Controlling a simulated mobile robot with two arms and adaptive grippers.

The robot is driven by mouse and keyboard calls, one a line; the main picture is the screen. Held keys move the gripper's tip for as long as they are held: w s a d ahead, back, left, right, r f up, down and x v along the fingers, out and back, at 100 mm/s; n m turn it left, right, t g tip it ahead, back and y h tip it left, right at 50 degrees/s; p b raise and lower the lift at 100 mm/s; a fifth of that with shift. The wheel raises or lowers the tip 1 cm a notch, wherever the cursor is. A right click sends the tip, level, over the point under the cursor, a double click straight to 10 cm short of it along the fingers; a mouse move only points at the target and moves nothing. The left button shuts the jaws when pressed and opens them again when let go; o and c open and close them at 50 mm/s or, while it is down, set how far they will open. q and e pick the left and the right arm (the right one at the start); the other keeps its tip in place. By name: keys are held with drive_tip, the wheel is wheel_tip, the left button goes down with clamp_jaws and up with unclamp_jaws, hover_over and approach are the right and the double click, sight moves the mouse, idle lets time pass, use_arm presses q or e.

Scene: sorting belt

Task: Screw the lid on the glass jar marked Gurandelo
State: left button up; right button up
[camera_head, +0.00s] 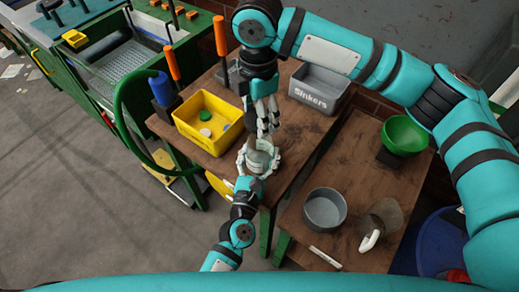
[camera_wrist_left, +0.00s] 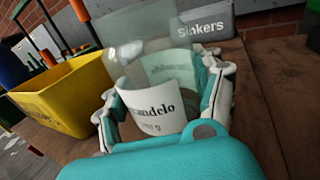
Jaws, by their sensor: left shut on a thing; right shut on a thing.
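The glass jar (camera_head: 258,159) stands near the front edge of the wooden table. Its white label, ending in "andelo", shows in the left wrist view (camera_wrist_left: 152,112). My left gripper (camera_head: 256,165) reaches in from below and is shut around the jar, with a finger on each side in the left wrist view (camera_wrist_left: 165,100). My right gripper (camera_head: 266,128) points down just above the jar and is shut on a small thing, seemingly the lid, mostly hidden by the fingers. I cannot tell whether it touches the jar's rim.
A yellow bin (camera_head: 190,130) with several round pieces stands left of the jar. A grey "Sinkers" box (camera_head: 318,104) is behind to the right. A grey round bowl (camera_head: 325,225) and a green bowl (camera_head: 403,151) are on the right-hand table. Bare wood lies right of the jar.

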hover_over(260, 154)
drive_tip(key=w, duration=0.3)
drive_tip(key=shift+s+a+f, duration=0.1)
drive_tip(key=shift+a+f, duration=0.05)
drive_tip(key=shift+f, duration=1.1)
drive_tip(key=shift+a+f, duration=0.1)
drive_tip(key=shift+f, duration=1.1)
drive_tip(key=shift+f, duration=0.85)
drive_tip(key=shift+f, duration=0.55)
